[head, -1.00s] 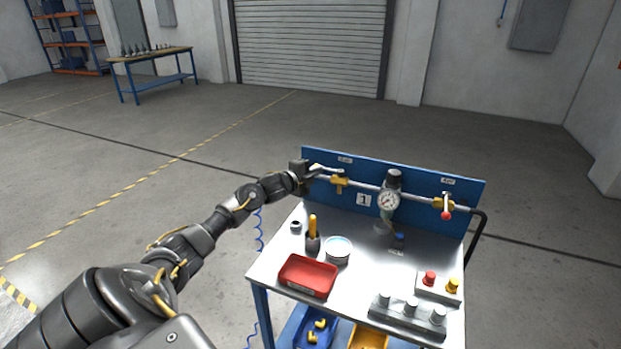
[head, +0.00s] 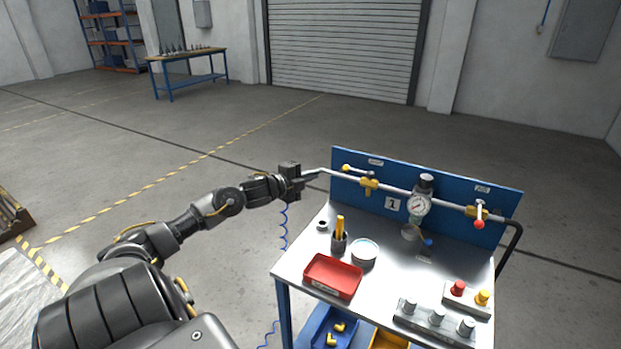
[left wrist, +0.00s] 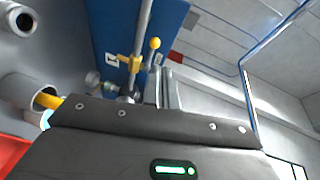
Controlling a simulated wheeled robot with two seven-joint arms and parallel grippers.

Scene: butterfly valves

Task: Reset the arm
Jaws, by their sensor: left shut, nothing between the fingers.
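My left arm reaches in from the left in the head view. Its gripper (head: 308,175) is shut and empty, just left of the blue panel (head: 465,205), near the left end of the grey pipe. The left butterfly valve (head: 369,186) is yellow, with a lever ending in a yellow knob (head: 346,168) pointing left along the pipe. That valve (left wrist: 133,62) also shows in the left wrist view, its yellow knob (left wrist: 155,43) apart from the gripper. The right valve (head: 473,211) has a red-knobbed lever (head: 479,224) hanging down. My right gripper is out of view.
A gauge (head: 418,205) sits mid-pipe. The steel cart top (head: 385,290) carries a red tray (head: 332,276), a pen cup (head: 339,242), a round tin (head: 364,252) and a button box (head: 468,297). Open floor lies left of the cart.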

